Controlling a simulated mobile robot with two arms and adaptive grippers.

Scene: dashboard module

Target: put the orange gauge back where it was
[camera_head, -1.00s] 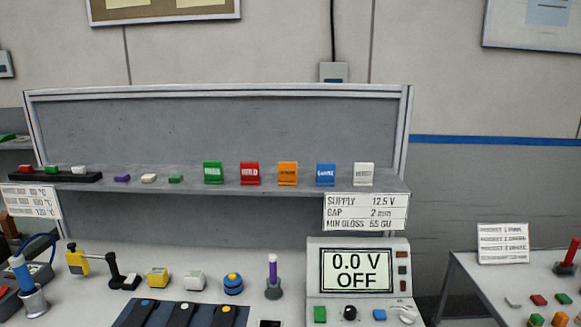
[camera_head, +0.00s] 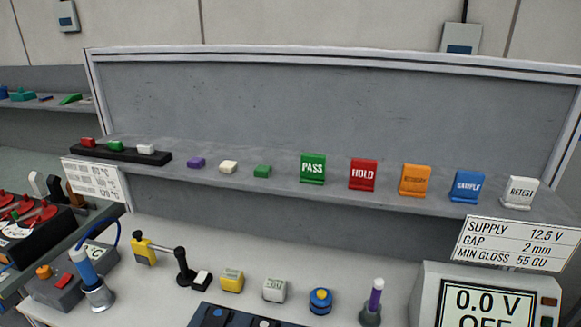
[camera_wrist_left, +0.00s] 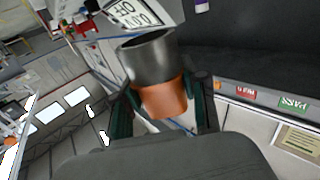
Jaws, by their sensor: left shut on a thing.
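The orange gauge (camera_wrist_left: 164,98) shows in the left wrist view as a short cylinder with an orange lower part and a dark grey upper part. My left gripper (camera_wrist_left: 163,101) is shut on it, with one dark finger on each side of the orange part. The gauge is held clear of any surface and looks slightly tilted in the picture. In the head view, neither of my grippers nor the gauge shows. On the bench there, a yellow block (camera_head: 232,281), a white block (camera_head: 274,291) and a round blue piece (camera_head: 320,301) stand in a row.
A grey shelf (camera_head: 330,195) bears coloured signs, including an orange one (camera_head: 415,181). A meter (camera_head: 487,300) reading 0.0 V stands at the lower right. A yellow and black clamp-like tool (camera_head: 150,250) and a blue-handled tool in a metal cup (camera_head: 97,292) stand on the left.

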